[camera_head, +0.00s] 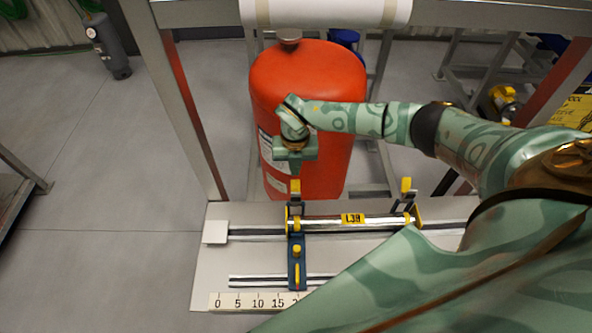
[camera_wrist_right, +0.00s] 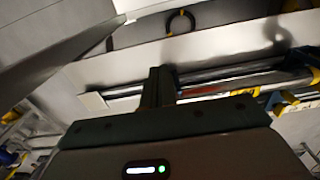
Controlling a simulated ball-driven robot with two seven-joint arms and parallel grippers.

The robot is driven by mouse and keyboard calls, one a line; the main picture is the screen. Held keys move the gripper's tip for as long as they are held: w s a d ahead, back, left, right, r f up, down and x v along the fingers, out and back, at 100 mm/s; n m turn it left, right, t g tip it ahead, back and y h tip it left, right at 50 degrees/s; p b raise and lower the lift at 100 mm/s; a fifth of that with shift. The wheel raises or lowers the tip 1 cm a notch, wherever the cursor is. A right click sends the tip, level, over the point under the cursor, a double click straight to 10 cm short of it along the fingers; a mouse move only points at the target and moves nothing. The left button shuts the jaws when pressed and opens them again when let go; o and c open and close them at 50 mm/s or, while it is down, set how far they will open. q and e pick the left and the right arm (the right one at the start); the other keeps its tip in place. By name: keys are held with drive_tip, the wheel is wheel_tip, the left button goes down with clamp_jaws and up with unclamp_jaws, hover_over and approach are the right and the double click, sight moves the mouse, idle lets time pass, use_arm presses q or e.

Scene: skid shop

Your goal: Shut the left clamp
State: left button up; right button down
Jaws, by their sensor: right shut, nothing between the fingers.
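The left clamp (camera_head: 295,210) sits at the left end of a metal tube (camera_head: 335,222) with a yellow label. Its yellow-tipped lever appears to stand up. A similar right clamp (camera_head: 407,196) stands at the tube's other end, its yellow tip also up. My right gripper (camera_head: 294,168) is above and just behind the left clamp, apart from it as far as I can tell. In the right wrist view its fingers (camera_wrist_right: 158,86) are together, with nothing between them. The tube shows blurred beyond them. My left gripper is not in view.
A large red cylinder (camera_head: 318,82) stands behind the bench. The pale bench top (camera_head: 213,275) carries rails, a blue slide (camera_head: 297,262) with yellow knobs, and a ruler (camera_head: 240,302) at the front. My right arm covers the bench's right side. A metal frame post (camera_head: 180,110) rises at left.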

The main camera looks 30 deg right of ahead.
idle(0.6)
drive_tip(key=shift+s+a+p, duration=0.35)
drive_tip(key=shift+s+p, duration=0.2)
drive_tip(key=shift+s+a+p, duration=0.3)
drive_tip(key=shift+s+p, duration=0.25)
drive_tip(key=shift+s+a, duration=0.1)
drive_tip(key=shift+s, duration=0.05)
